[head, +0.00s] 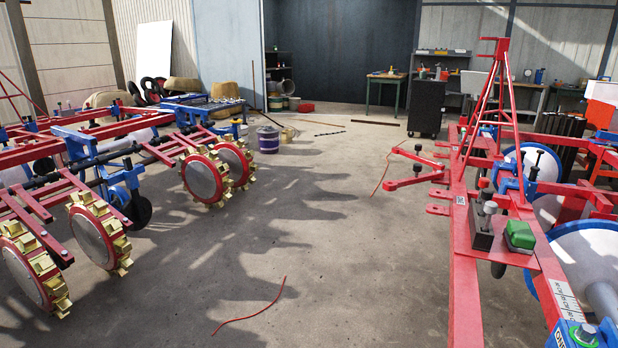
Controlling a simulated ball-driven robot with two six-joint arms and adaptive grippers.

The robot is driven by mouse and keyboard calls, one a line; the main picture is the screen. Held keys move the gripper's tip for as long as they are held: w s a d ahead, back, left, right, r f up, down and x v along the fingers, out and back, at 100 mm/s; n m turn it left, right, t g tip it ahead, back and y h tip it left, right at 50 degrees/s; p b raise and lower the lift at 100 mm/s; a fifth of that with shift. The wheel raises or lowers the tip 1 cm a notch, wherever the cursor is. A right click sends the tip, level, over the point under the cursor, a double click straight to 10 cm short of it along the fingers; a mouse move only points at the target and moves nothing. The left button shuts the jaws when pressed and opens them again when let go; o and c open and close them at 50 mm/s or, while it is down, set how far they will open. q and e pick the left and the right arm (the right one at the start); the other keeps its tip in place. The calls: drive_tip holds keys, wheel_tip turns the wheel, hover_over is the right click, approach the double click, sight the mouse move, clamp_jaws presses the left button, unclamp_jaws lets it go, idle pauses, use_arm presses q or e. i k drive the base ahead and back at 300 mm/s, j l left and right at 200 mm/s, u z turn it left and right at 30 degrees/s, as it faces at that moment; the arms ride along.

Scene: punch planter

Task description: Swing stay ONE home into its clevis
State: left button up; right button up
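A red planter frame (466,262) stands at the right with an upright red A-frame mast (490,110). Red lugs (438,210) project from the frame just nearer than these bars. Neither of my grippers is in view.
A dark box (481,228) with upright tools and a green case (519,236) sit on the right frame. Another red planter with gold-toothed wheels (204,180) stands left. A red hose (252,318) lies on the floor. A black cabinet (426,108) stands behind. The middle aisle is mostly clear.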

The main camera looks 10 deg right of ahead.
sight(388, 184)
drive_tip(key=i+j, duration=0.35)
drive_tip(key=i, duration=0.15)
drive_tip(key=i+j, duration=0.35)
drive_tip(key=i, duration=0.15)
